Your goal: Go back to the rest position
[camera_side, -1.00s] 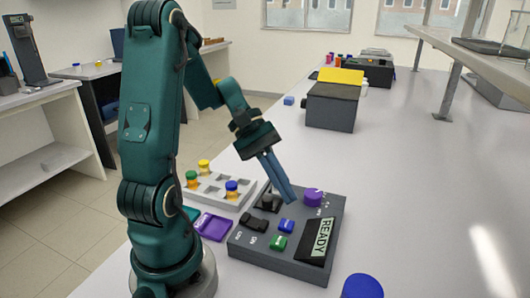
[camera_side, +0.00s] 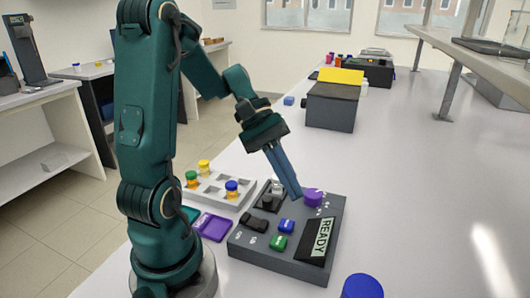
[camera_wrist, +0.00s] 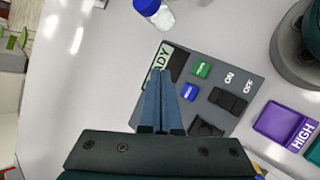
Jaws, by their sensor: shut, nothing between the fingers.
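My gripper (camera_side: 298,196) is shut and empty. In the side view its blue-grey fingers point down above the back part of the dark control box (camera_side: 240,246), close to the purple knob (camera_side: 313,197); I cannot tell whether they touch it. In the wrist view the closed fingers (camera_wrist: 160,75) lie over the box, beside the READY panel. The box carries a blue button (camera_side: 287,226), a green button (camera_side: 278,242), a black rocker switch (camera_side: 254,222) and a tilted READY display (camera_side: 318,238).
A pale rack (camera_side: 217,195) with several capped vials stands behind the box at left. A purple tray (camera_side: 213,227) lies left of the box. A blue-capped jar (camera_side: 362,287) stands at the front right. A dark box (camera_side: 330,108) sits farther back. The table at right is clear.

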